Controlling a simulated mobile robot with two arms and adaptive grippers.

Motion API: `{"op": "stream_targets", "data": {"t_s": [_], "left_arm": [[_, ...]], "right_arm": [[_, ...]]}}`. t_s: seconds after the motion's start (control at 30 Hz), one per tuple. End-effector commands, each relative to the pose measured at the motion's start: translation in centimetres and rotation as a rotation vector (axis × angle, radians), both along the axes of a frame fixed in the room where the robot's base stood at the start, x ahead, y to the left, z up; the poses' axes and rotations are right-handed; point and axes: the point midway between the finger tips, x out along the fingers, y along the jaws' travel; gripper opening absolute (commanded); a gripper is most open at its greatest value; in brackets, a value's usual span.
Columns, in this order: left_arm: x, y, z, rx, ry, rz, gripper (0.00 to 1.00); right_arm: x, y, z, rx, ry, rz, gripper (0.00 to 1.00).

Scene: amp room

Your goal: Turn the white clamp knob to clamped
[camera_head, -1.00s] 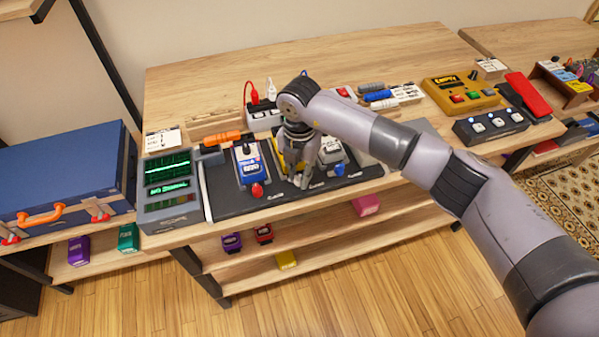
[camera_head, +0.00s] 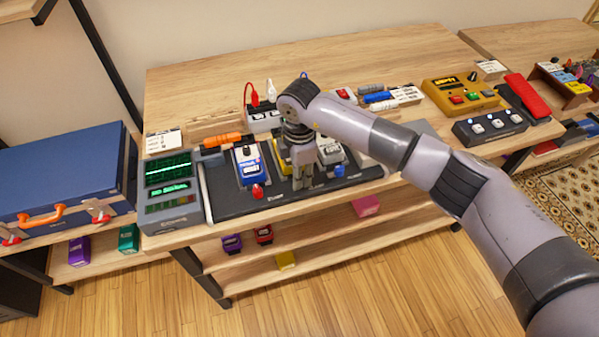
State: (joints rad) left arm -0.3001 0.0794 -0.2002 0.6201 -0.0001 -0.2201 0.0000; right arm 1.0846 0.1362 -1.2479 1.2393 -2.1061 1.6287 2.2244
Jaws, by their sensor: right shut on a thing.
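My right gripper (camera_head: 302,182) points down at the front edge of the black pedal board (camera_head: 228,207), in front of the middle pedal. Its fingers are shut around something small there. The white clamp knob is not visible; the fingers cover the place between the red knob (camera_head: 257,192) and the blue-grey knob (camera_head: 339,171), so I cannot see its angle. My left gripper is not in view.
A blue pedal (camera_head: 249,166) stands left of the gripper and a grey-white pedal (camera_head: 331,151) right of it. A tester with green screens (camera_head: 170,185) sits at the board's left end.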

Motion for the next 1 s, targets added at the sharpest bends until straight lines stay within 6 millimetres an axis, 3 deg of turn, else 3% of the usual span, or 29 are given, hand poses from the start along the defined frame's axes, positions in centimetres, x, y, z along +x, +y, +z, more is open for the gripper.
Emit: {"op": "stream_targets", "data": {"t_s": [0.67, 0.7, 1.0], "left_arm": [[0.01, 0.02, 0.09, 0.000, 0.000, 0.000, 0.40], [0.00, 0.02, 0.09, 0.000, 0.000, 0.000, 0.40], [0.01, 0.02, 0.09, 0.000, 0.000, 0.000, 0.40]], "right_arm": [[0.09, 0.02, 0.10, 0.001, -0.003, -0.057, 0.00], [0.09, 0.02, 0.10, 0.001, -0.003, -0.057, 0.23], [0.05, 0.02, 0.04, 0.001, -0.002, -0.055, 0.40]]}}
